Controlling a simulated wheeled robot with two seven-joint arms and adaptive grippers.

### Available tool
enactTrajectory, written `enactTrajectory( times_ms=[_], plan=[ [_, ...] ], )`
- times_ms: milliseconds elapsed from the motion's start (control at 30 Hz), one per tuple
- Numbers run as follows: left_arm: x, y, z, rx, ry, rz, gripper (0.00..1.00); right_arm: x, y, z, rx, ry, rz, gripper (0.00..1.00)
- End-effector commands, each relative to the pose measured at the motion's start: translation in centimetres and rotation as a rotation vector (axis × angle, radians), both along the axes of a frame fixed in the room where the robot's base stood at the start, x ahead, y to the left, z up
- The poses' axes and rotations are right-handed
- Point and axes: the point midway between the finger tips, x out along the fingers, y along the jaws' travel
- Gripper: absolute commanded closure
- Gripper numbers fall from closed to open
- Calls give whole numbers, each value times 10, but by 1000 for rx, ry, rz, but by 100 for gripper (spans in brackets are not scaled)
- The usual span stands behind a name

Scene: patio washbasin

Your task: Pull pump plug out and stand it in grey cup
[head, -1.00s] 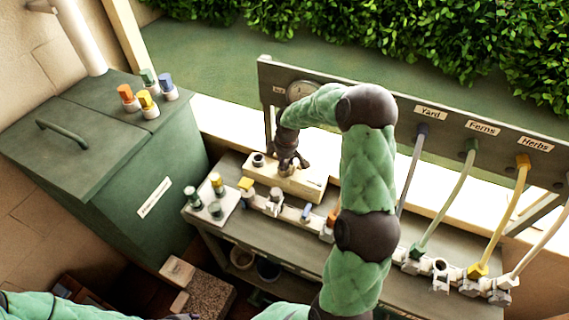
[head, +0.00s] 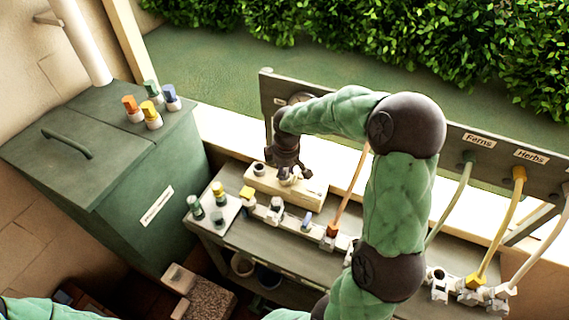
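My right gripper (head: 286,162) is dark and points down over the pale block (head: 262,184) on the bench. Its fingertips are around or beside a small whitish-grey piece (head: 289,180) on the block's top. I cannot tell whether they grip it, or whether that piece is the pump plug or the grey cup. A dark round socket (head: 258,168) shows at the block's left end. My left gripper is out of view; only part of my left arm shows at bottom left.
A rail of connectors (head: 276,207) runs along the bench front. Hoses hang from the board labelled Ferns (head: 479,141) and Herbs.

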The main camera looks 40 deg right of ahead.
Motion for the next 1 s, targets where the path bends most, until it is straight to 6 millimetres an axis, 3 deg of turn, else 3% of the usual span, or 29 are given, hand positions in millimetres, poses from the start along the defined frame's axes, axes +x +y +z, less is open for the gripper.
enactTrajectory(
  times_ms=[300, 533, 667, 1000],
  plan=[
    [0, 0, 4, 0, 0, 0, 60, -38, 34, 24, -2, -3, 2, 100],
    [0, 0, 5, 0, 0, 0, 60, -41, 39, 28, -3, 1, 1, 100],
    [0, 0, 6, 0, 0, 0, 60, -20, 34, 26, -7, 9, 1, 100],
    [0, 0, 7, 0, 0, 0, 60, 68, 13, 9, -25, 41, 2, 100]
  ],
)
